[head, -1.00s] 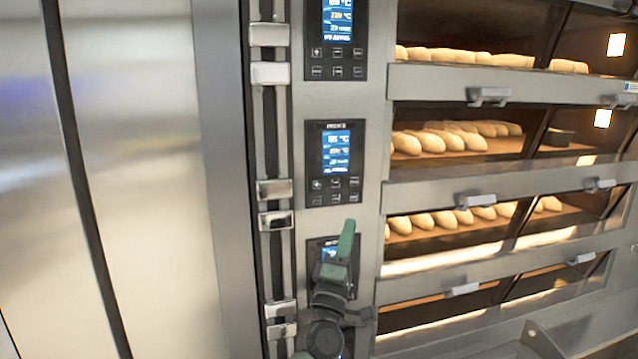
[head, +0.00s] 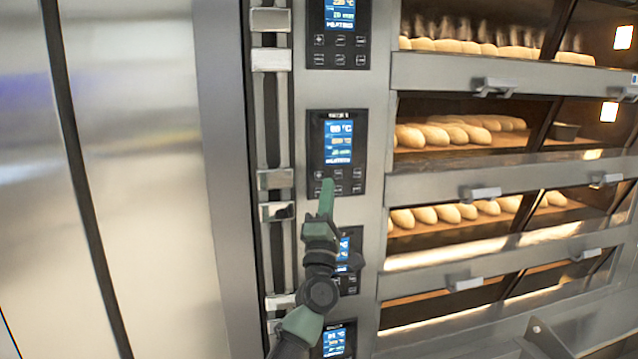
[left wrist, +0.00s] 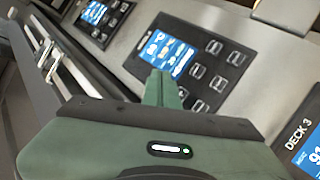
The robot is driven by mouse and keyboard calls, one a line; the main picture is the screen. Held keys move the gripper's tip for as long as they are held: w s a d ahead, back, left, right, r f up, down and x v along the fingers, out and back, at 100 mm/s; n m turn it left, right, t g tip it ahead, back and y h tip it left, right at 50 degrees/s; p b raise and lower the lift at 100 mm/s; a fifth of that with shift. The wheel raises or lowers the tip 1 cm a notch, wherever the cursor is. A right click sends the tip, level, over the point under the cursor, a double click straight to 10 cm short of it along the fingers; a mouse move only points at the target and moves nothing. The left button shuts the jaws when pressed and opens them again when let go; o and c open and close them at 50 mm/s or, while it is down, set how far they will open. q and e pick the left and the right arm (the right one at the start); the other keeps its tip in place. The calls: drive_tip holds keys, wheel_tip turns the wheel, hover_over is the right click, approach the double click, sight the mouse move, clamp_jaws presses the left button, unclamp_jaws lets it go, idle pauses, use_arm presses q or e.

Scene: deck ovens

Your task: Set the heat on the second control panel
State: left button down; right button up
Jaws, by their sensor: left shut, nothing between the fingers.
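The second control panel (head: 352,118) counting down from the top of the head view is black with a lit blue screen and two rows of buttons below it. My left gripper (head: 327,184) is shut and empty, its green fingertips in front of the left part of this panel's buttons. In the left wrist view the fingertips (left wrist: 162,76) overlap the panel (left wrist: 225,62) near the screen's lower edge and hide some buttons. I cannot tell whether they touch it. My right gripper is not in view.
Another panel (head: 318,40) sits above, and a partly covered one (head: 355,240) below; a panel marked DECK 3 (left wrist: 300,140) shows in the left wrist view. Oven decks with bread and protruding handles (head: 480,192) stand to the right. Metal latches (head: 276,211) line the left.

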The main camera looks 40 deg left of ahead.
sight(319, 175)
use_arm(q)
drive_tip(key=w+a+b, duration=0.3)
drive_tip(key=a, duration=0.1)
drive_tip(key=shift+w, duration=0.25)
idle(0.4)
idle(1.4)
drive_tip(key=shift+b, duration=0.4)
drive_tip(key=shift+w+a+f, duration=0.1)
drive_tip(key=shift+a, duration=0.05)
drive_tip(key=shift+w+a+b, duration=0.1)
drive_tip(key=shift+w+b, duration=0.05)
drive_tip(key=shift+b, duration=0.15)
